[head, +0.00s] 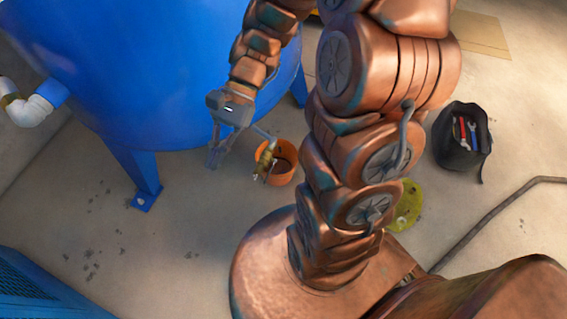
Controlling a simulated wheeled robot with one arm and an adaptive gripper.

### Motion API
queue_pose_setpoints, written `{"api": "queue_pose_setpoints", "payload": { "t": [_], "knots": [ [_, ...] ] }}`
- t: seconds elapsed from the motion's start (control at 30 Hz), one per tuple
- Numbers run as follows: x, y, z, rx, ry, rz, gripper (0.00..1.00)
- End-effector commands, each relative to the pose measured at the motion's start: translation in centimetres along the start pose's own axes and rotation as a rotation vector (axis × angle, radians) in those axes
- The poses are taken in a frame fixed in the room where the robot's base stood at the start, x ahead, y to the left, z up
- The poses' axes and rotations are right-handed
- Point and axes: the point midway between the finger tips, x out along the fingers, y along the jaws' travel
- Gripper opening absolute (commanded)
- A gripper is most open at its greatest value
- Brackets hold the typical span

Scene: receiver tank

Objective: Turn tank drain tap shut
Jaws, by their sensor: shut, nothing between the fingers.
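The large blue tank (150,70) stands on legs at the upper left. The drain tap (265,159), a small brass-coloured fitting, sits at the end of a short grey pipe, above an orange bucket (286,170). Which way its handle is turned is too small to tell. My gripper (212,163) is shut and empty, pointing down just left of the tap and apart from it. My arm comes down from the top of the picture, and its links hide part of the tank's right side.
A blue tank leg (140,172) stands left of my gripper. A black tool bag (462,140) and a yellow-green round object (407,207) are on the right. A dark hose or pipe (490,215) crosses the floor. The floor below my gripper is clear.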

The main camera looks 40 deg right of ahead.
Motion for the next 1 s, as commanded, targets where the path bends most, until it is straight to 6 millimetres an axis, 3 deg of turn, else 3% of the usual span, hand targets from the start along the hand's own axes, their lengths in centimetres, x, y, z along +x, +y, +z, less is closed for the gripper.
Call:
{"api": "queue_pose_setpoints", "payload": {
  "t": [0.03, 0.27, 0.57, 0.8, 1.0],
  "knots": [
    [1.0, -0.5, -2.4, 0.055, -0.044, -0.035, 0.0],
    [2.0, -3.4, -9.1, 0.29, -0.226, -0.193, 0.0],
    [2.2, -5.8, -19.8, 0.601, -0.481, -0.394, 0.0],
    [2.2, -5.9, -29.9, 0.846, -0.698, -0.552, 0.0],
    [2.3, -4.5, -39.4, 1.043, -0.89, -0.684, 0.0]
  ]
}}
